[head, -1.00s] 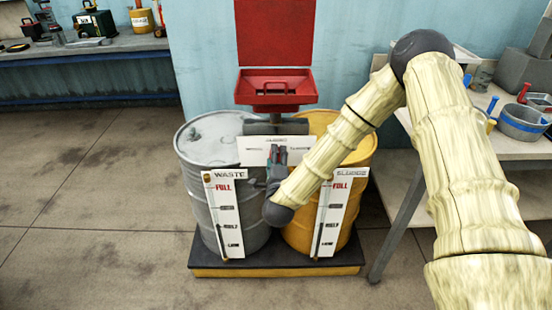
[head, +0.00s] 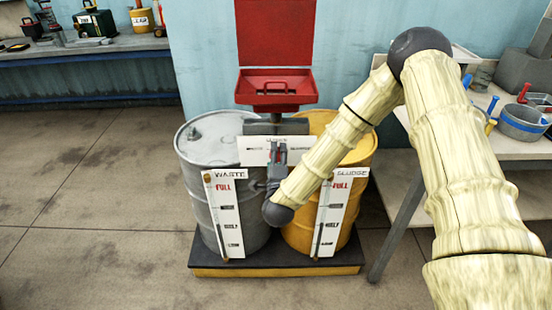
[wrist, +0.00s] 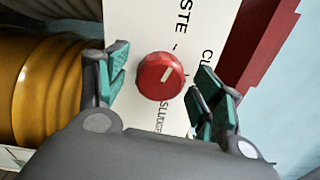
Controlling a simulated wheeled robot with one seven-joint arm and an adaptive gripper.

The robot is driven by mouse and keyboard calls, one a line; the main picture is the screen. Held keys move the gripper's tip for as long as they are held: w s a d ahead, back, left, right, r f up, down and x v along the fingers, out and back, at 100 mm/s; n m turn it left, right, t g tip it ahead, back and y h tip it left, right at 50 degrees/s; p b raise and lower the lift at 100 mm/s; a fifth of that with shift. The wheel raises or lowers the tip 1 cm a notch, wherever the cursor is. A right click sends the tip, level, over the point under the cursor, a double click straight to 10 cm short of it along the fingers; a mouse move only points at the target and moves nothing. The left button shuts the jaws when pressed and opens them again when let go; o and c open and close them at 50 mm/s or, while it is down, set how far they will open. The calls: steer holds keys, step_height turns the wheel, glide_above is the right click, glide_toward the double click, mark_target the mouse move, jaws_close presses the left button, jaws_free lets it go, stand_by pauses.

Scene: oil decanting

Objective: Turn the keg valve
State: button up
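The keg valve is a round red knob (wrist: 161,76) with a white pointer line on a white panel (wrist: 150,20). In the wrist view the line slants to the upper right, roughly between the partly visible "WASTE" and "CLOSED" lettering. "SLUDGE" is near the lower edge. My gripper (wrist: 163,92) is open, with its green-padded fingers on either side of the knob. I see gaps between the pads and the knob. In the head view my gripper (head: 277,153) is in front of the panel (head: 252,152) and hides the knob.
A grey waste drum (head: 190,165) and a yellow sludge drum (head: 362,150) stand on a low platform (head: 275,271), with level gauges in front. A red open box (head: 277,98) is above the panel. A workbench (head: 510,165) stands at right. Floor at left is clear.

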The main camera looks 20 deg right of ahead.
steer(key=shift+s, duration=0.15)
steer(key=v, duration=1.1)
steer(key=shift+s, duration=0.35)
steer(key=shift+a, duration=0.15)
steer(key=s+a+f+n+g+y+p, duration=0.2)
steer(key=s+f+n+g+y+p, duration=0.15)
steer(key=s+f+n, duration=0.4)
steer(key=s+a+f+n+g+y+p, duration=0.25)
steer(key=s+f+n+g, duration=0.35)
steer(key=f, duration=0.3)
steer(key=s+d+f+n+g+p, duration=0.1)
steer(key=s+d+n+g, duration=0.1)
steer(key=s, duration=0.5)
steer(key=s+d+f+n+g+p, duration=0.1)
steer(key=s+d+f+n+g, duration=0.1)
steer(key=s, duration=0.6)
steer(key=s+d+f+n+g+h+p, duration=0.1)
steer(key=s+d+n+g, duration=0.2)
steer(key=s, duration=0.5)
steer(key=shift+s+d+f+n+g, duration=0.25)
steer(key=shift+n+g, duration=0.2)
steer(key=shift+n, duration=0.5)
steer(key=shift+r, duration=0.1)
stand_by(1.3)
